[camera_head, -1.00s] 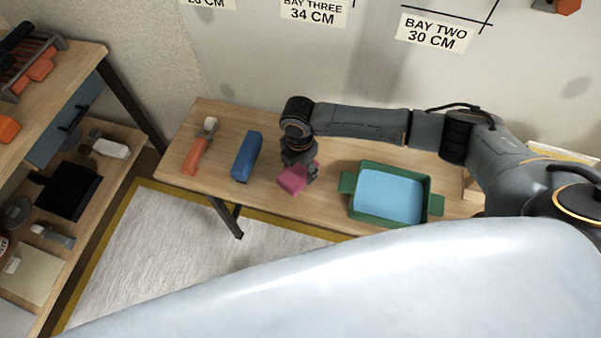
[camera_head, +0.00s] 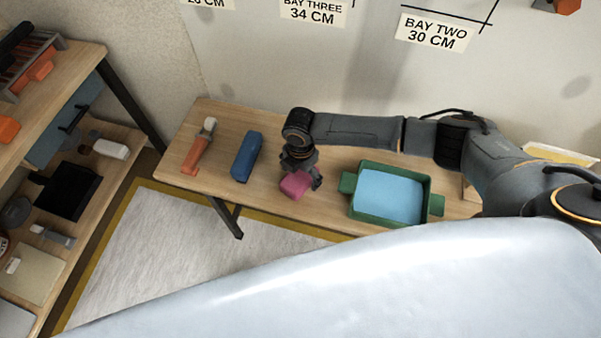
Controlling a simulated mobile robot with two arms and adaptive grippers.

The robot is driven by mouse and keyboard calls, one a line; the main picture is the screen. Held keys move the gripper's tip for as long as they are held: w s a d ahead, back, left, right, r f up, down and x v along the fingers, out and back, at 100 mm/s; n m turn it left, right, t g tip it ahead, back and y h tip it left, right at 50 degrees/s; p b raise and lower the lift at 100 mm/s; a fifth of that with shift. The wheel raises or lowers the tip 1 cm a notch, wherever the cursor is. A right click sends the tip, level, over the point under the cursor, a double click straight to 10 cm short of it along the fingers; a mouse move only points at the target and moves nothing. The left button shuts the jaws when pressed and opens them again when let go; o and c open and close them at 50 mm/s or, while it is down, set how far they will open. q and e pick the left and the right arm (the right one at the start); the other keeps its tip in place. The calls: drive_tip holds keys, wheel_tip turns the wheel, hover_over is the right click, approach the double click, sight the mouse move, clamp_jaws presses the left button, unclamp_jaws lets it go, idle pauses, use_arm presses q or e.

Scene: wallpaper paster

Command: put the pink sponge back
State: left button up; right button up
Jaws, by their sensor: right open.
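The pink sponge (camera_head: 295,185) is on the wooden bench, between the blue block and the green tray. My right gripper (camera_head: 301,179) is right over the sponge, pointing down, with its fingers open. One finger shows at the sponge's right side; the far finger is partly hidden. I cannot tell whether the fingers touch the sponge. My left gripper is not in view.
A green tray (camera_head: 347,182) with blue liquid stands on the bench (camera_head: 218,178) to the right. A blue block (camera_head: 246,156) and an orange-handled tool (camera_head: 198,150) lie to the left. A shelf unit (camera_head: 128,150) stands at far left.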

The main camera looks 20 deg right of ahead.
sight(301, 175)
wheel_tip(301, 175, up, 12)
drive_tip(key=shift+p, duration=0.4)
drive_tip(key=shift+s, duration=0.1)
idle(0.5)
